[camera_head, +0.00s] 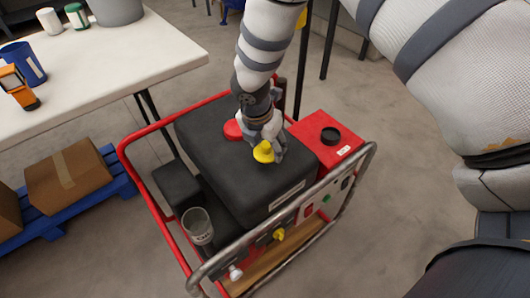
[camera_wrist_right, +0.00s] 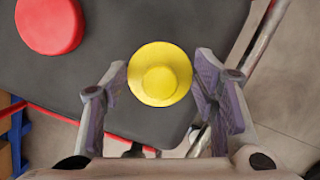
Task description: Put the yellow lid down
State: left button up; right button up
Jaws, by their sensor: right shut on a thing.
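The round yellow lid (camera_head: 263,152) is held between the two fingers of my right gripper (camera_head: 266,150), over the black tank top of the pump machine. In the right wrist view the lid (camera_wrist_right: 160,74) sits between the fingertips of the gripper (camera_wrist_right: 165,85), with a smaller raised disc at its middle. I cannot tell how far it is above the black top (camera_head: 215,135). A red cap (camera_head: 233,129) lies on that top, just left of the gripper, and also shows in the wrist view (camera_wrist_right: 50,25). My left gripper is not in view.
The machine's red tube frame (camera_head: 150,130) and grey rail (camera_head: 300,232) surround it. A red box with a black cap (camera_head: 330,135) is at its right. A white table (camera_head: 110,60) with cups and a handheld meter stands upper left. Cardboard boxes (camera_head: 65,177) rest on a blue pallet.

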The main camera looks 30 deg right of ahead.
aim_at(267, 153)
notch_tip(267, 153, down, 3)
jog(key=shift+f, duration=0.15)
jog(key=o, duration=0.5)
jog(key=shift+f, duration=0.1)
jog(key=o, duration=0.4)
jog(key=shift+o, duration=0.2)
jog(key=shift+r, duration=0.2)
